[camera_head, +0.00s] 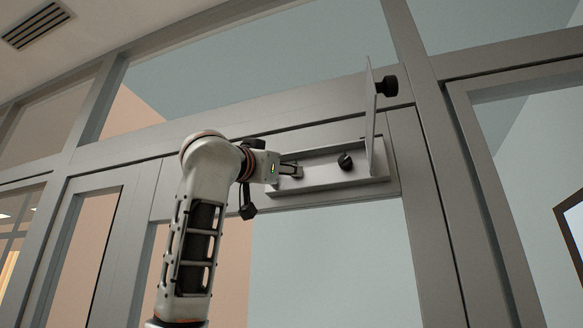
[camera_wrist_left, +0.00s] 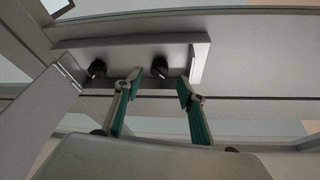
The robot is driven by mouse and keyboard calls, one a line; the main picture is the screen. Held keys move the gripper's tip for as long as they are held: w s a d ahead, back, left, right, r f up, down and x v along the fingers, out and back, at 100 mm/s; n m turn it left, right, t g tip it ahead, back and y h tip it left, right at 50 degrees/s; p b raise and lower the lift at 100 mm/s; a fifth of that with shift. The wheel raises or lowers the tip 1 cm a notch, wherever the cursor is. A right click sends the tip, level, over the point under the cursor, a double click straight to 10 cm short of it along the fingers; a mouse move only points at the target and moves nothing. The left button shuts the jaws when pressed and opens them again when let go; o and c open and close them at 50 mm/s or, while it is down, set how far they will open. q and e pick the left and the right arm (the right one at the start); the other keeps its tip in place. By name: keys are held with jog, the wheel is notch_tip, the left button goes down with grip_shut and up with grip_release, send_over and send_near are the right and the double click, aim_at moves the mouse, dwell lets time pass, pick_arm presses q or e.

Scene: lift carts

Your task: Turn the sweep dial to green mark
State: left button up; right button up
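A shallow grey panel box (camera_head: 318,178) is mounted on the door frame, with its cover plate (camera_head: 371,118) standing open at its right end. One black dial (camera_head: 345,161) shows in the box. In the left wrist view there are two black dials, one at the left (camera_wrist_left: 97,69) and one (camera_wrist_left: 160,68) between my fingertips. I cannot tell which is the sweep dial, and no green mark is visible. My left gripper (camera_head: 290,169) is at the box's left end; its fingers are open around the second dial in the left wrist view (camera_wrist_left: 159,84), with gaps on both sides. My right gripper is out of view.
Grey frame posts (camera_head: 450,160) and glass panes surround the box. A dark-framed screen (camera_head: 572,235) shows at the far right.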

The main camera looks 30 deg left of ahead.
pick_arm(q)
jog(key=p+x, duration=0.1)
jog(key=x, duration=0.3)
jog(key=shift+w+p, duration=0.35)
jog(key=shift+c, duration=0.5)
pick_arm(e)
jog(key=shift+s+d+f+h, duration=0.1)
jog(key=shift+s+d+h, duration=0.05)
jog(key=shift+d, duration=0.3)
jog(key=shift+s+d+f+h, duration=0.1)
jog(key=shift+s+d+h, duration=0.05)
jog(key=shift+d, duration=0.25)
pick_arm(q)
jog(key=c, duration=1)
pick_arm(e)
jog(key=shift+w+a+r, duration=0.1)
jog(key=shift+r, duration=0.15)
